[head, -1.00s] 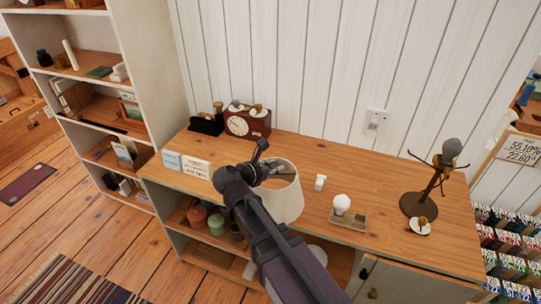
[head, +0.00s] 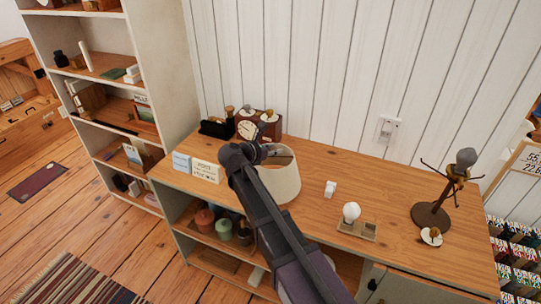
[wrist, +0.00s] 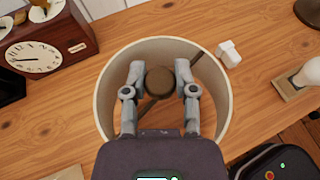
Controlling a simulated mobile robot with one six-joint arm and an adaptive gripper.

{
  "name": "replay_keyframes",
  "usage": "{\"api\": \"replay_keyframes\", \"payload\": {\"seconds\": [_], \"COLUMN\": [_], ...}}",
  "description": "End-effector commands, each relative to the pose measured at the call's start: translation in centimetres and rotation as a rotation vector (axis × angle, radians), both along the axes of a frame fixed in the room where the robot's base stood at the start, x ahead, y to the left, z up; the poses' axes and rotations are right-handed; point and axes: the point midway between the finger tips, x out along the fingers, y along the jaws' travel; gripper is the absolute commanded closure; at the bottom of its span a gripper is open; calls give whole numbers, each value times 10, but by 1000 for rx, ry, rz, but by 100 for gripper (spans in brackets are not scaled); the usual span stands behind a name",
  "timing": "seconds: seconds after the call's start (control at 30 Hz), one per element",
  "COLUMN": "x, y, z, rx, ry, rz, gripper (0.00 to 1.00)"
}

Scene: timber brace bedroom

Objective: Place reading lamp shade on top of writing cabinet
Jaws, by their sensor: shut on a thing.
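The lamp shade (head: 285,182) is a cream, open-topped drum. It is over the wooden top of the writing cabinet (head: 310,215), left of the middle. My gripper (head: 268,155) reaches into its upper opening. In the wrist view, my gripper (wrist: 160,84) is shut on a round brown knob inside the ring of the shade (wrist: 222,100). Wood grain shows through the ring. I cannot tell whether the shade's lower rim touches the cabinet top. My arm hides part of the shade's left side.
A brown clock (head: 258,127) stands behind the shade, with white signs (head: 206,171) to its left. A small white piece (head: 330,188), a bulb on a tray (head: 357,228) and a dark stand (head: 432,215) are to the right. Bare wood lies between them and the wall.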

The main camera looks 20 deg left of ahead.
Motion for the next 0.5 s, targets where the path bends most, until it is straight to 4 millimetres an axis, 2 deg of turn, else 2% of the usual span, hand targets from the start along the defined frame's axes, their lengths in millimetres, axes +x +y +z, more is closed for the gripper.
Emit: {"api": "replay_keyframes", "payload": {"seconds": [0.17,0.37,0.5], "x": [1,15,11], "y": [0,9,7], "z": [0,-3,-18], "rx": [0,-1,0], "ry": [-1,-1,-1], "rz": [0,-1,0], "gripper": [100,100,100]}}
